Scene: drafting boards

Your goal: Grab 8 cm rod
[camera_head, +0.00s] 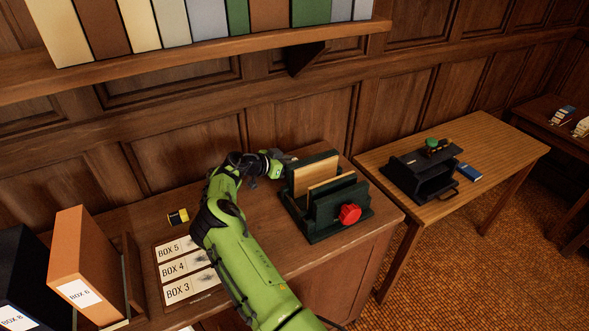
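I cannot make out an 8 cm rod for certain in the head view. My green arm reaches across the near desk, and my gripper (284,158) is low at the desk's back, just left of and behind a dark green press. The gripper is small and partly turned away. Its fingers and anything between them cannot be made out. The dark green press (322,233) stands on the desk with light wooden boards (316,178) upright in it and a red knob (350,213) on its front.
Left on the desk (345,263) are an orange box file (80,250), cards marked BOX 3 to BOX 5 (186,268) and a small black-and-yellow box (178,217). A second table (482,152) at right holds a black stand (408,172) and a blue book (467,172). A shelf overhangs behind.

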